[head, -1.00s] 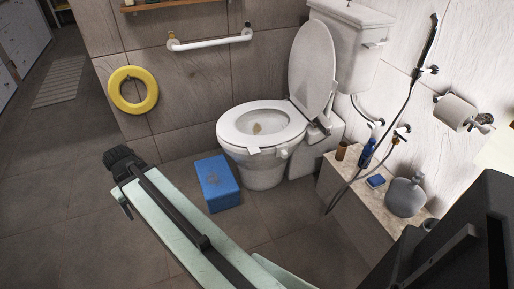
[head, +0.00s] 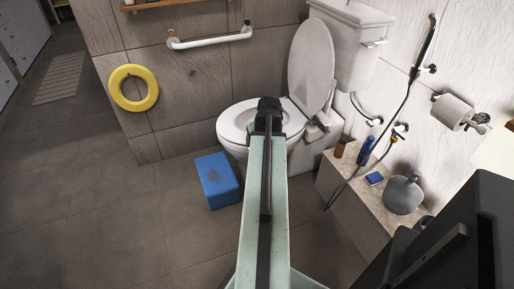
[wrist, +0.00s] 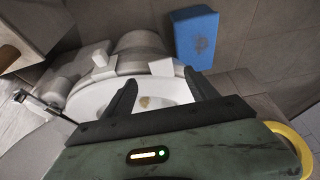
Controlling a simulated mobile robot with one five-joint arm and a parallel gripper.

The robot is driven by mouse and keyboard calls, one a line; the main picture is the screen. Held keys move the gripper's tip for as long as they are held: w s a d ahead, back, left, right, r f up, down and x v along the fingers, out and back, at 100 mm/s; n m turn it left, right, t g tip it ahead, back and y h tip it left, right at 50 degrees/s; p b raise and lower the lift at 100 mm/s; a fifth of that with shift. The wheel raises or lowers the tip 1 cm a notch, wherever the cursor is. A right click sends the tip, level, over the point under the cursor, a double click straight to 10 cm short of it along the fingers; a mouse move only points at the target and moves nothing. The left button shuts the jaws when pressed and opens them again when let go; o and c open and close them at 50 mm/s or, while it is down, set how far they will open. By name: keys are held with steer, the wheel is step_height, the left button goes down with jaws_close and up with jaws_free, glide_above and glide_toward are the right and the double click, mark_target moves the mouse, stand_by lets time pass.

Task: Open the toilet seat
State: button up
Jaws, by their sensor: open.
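The white toilet seat (head: 226,122) lies down on the bowl, and the lid (head: 311,66) stands raised against the cistern (head: 348,45). A brownish stain shows in the bowl. I cannot tell the height gap between fingers and seat.
A blue box (head: 217,181) stands on the floor left of the toilet. A yellow ring (head: 133,88) and a white grab rail (head: 210,37) are on the wall. A ledge (head: 362,192) with bottles and a hose is at right. Floor at left is clear.

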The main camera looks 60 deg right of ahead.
steer(key=b+x, duration=0.5)
steer(key=x, duration=0.2)
steer(key=shift+s+a+b, duration=0.1)
steer(key=shift+a+b, duration=0.05)
steer(key=shift+b, duration=0.2)
steer(key=shift+r, duration=0.1)
